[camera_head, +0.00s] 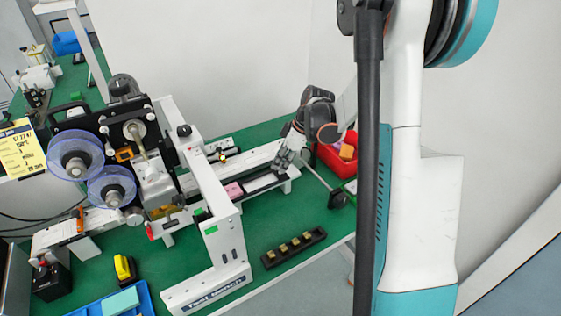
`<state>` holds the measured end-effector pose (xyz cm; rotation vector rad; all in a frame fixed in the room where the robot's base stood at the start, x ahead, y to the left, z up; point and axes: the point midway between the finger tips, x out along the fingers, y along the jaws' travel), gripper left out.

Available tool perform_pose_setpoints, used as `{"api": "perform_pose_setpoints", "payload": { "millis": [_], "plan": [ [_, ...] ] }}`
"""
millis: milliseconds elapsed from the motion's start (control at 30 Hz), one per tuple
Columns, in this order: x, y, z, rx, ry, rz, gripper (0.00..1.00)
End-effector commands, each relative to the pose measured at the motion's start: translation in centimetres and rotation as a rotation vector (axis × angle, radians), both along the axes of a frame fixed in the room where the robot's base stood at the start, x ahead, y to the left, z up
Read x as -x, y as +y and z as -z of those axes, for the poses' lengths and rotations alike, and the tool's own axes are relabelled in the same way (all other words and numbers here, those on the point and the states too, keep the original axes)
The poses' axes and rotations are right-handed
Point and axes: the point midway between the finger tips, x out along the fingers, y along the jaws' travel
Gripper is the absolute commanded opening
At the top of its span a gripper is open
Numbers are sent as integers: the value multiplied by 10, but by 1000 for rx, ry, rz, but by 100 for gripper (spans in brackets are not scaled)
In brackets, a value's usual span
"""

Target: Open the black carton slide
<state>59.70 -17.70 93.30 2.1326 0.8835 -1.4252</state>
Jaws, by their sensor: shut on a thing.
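A coder machine (140,165) with two blue-rimmed reels stands on the green table. A white conveyor rail (258,163) runs from it toward the right. A dark strip (262,186), likely the black carton slide, lies along the rail's near side, right of a pink block (233,190). My gripper (281,166) is at the right end of the rail, pointing down beside this strip. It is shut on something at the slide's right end. The fingers hide the contact, so I cannot tell exactly which part is held.
A black tray (293,248) with several brass pieces lies in front. A white frame (222,235) rises left of it. A blue tray (118,300) and a yellow-topped item (124,268) are at front left.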

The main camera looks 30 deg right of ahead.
Motion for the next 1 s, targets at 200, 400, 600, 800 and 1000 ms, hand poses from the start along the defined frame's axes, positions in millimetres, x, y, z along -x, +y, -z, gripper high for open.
{"api": "perform_pose_setpoints", "payload": {
  "millis": [200, 400, 600, 800, 1000],
  "plan": [
    [0, 0, 0, 0, 0, 0, 41],
    [0, 0, 0, 0, 0, 0, 41],
    [2, -2, -6, 0, 0, 0, 41],
    [11, -10, -36, -1, 1, 3, 41],
    [22, -22, -74, -1, 1, 2, 41]
  ]
}}
